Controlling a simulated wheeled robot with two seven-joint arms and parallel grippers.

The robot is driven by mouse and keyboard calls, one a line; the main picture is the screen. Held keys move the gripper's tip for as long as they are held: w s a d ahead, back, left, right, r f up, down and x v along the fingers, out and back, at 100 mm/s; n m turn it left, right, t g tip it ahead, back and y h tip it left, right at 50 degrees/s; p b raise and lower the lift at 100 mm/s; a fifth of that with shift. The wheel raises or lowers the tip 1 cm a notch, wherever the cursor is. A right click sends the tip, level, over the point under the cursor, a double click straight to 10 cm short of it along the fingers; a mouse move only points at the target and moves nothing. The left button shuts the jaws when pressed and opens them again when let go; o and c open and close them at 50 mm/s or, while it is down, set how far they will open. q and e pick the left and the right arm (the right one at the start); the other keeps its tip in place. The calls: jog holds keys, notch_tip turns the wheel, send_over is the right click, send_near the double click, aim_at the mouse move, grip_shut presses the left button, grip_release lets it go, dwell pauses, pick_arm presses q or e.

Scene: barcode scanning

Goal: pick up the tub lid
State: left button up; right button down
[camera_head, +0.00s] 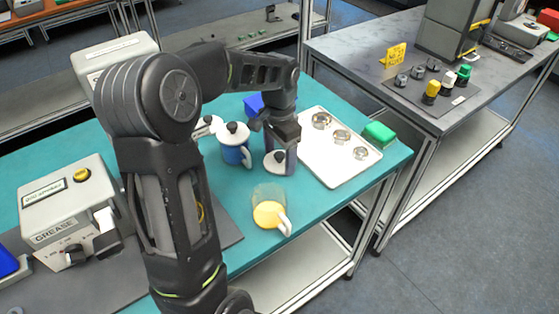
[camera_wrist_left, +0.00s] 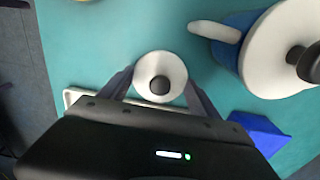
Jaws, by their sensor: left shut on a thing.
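A round white lid with a dark knob, which I take as the tub lid (camera_head: 270,166), is at the fingertips of my left gripper (camera_head: 279,158). In the left wrist view, the lid (camera_wrist_left: 147,72) sits between the two fingers of the gripper (camera_wrist_left: 160,90), which are shut on it. I cannot tell whether it touches the table. My right gripper is not in view.
A blue jug (camera_head: 232,155) with a white lid stands just left of the gripper. A clear jug with yellow contents (camera_head: 268,214) stands in front. A white tray (camera_head: 327,167) with metal rings and a green block (camera_head: 379,134) lie to the right. A blue block (camera_head: 253,104) is behind.

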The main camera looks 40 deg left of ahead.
aim_at(279, 154)
pick_arm(q)
jog(key=shift+c, duration=1)
notch_tip(279, 154, up, 10)
jog(key=shift+f+b, duration=0.1)
jog(key=shift+b, duration=0.3)
